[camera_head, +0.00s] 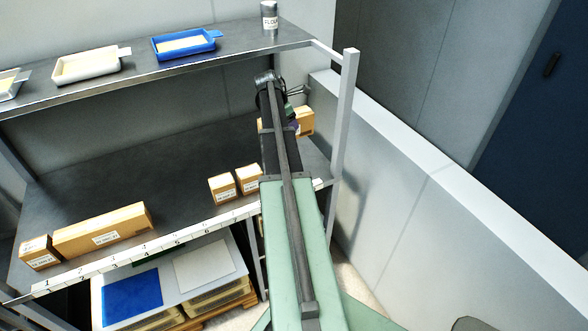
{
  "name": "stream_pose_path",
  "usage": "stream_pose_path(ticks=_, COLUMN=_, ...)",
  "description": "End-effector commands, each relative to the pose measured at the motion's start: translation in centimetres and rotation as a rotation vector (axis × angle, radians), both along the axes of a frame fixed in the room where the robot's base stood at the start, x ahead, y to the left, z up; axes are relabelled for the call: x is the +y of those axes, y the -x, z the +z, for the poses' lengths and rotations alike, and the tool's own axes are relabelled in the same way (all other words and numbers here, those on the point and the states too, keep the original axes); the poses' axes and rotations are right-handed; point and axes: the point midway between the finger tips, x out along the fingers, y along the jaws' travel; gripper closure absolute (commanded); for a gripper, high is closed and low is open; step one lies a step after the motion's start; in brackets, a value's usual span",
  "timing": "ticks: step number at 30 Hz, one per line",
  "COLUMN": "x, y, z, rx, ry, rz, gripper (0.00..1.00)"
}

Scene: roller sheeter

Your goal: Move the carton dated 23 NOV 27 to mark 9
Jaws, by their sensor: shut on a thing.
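A tan carton (305,121) shows at the right end of the middle shelf, partly hidden behind my arm. My gripper (293,124) is shut on it; the fingertips are mostly hidden by the arm. I cannot read a date on this carton, nor tell whether it touches the shelf. A numbered white strip (150,246) runs along the shelf's front edge, with low numbers at the left. My arm covers part of its right end, and I cannot make out mark 9.
Two small cartons (222,188) (248,180) stand left of my arm. A long carton (103,230) and a small carton (39,252) stand at the left front. Their labels are too small to read. A post (345,120) bounds the right. The shelf's middle is clear.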

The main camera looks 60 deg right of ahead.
Motion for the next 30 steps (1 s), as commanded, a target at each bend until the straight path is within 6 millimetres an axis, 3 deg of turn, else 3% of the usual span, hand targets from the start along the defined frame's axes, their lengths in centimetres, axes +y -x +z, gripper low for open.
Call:
stream_pose_path(ticks=1, x=0.0, y=0.0, z=-2.4, rx=0.000, ry=0.000, rz=0.000, gripper=0.69)
stream_pose_path(ticks=6, x=0.0, y=0.0, z=-8.4, rx=0.000, ry=0.000, rz=0.000, gripper=0.69)
stream_pose_path(ticks=12, x=-0.1, y=0.0, z=-14.3, rx=0.000, ry=0.000, rz=0.000, gripper=0.69)
stream_pose_path(ticks=20, x=-0.1, y=0.0, z=-15.1, rx=0.000, ry=0.000, rz=0.000, gripper=0.69)
stream_pose_path(ticks=26, x=-0.1, y=0.0, z=-19.2, rx=0.000, ry=0.000, rz=0.000, gripper=0.69)
stream_pose_path(ticks=30, x=-0.1, y=0.0, z=-18.8, rx=0.000, ry=0.000, rz=0.000, gripper=0.69)
